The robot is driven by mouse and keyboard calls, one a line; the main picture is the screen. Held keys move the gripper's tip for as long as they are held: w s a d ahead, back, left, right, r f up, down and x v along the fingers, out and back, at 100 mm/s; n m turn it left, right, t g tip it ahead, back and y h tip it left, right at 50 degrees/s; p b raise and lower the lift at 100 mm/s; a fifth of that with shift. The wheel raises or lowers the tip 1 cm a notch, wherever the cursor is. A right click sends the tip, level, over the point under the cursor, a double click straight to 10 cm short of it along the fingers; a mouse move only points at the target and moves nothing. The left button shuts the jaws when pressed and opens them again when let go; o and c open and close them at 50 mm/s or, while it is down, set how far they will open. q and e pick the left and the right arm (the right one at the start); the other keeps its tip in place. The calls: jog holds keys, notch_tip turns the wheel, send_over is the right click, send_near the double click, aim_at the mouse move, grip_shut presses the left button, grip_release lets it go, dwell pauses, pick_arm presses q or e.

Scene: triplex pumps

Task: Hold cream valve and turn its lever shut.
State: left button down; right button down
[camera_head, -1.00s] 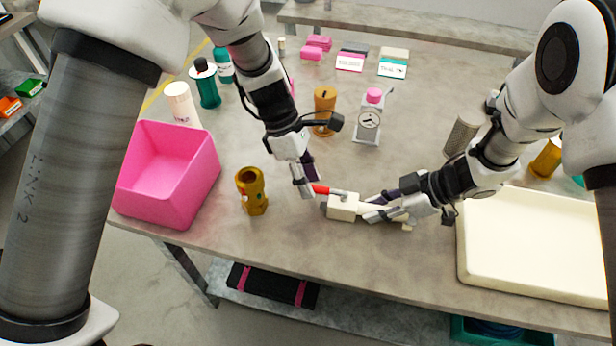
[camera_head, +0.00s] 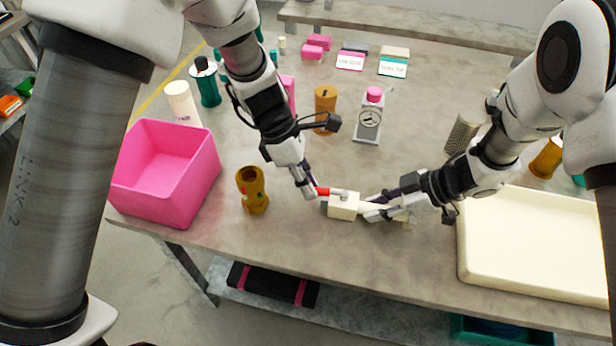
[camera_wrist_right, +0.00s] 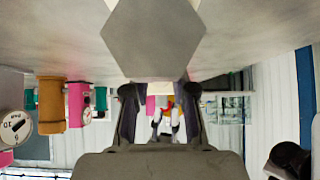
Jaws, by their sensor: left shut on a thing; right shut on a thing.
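The cream valve (camera_head: 344,211) lies level just above or on the table near its front edge; I cannot tell which. Its red lever (camera_head: 323,191) points left from the top of the body. My right gripper (camera_head: 373,207) is shut on the valve's right-hand part and hides some of it. My left gripper (camera_head: 310,190) is shut at the free end of the red lever. In the right wrist view, my right fingers (camera_wrist_right: 158,112) flank a small patch of red and white, too small to make out.
A brown-gold fitting (camera_head: 252,190) stands left of the valve, beside a pink bin (camera_head: 205,180). A cream tray (camera_head: 465,245) lies at right. A gauge block (camera_head: 368,125) and an orange cylinder (camera_head: 326,108) stand behind. The table between them and the valve is clear.

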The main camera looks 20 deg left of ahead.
pick_arm(q)
jog(key=shift+s+d+n+t, duration=0.25)
jog(key=shift+s+n+t, duration=0.3)
jog(key=shift+n, duration=0.45)
jog(key=shift+s+d+n+t, duration=0.3)
jog(key=shift+s+n, duration=0.35)
jog(key=shift+n, duration=0.35)
jog(key=shift+a, duration=0.1)
jog(key=c, duration=1.1)
grip_release()
jog(key=shift+r, duration=0.1)
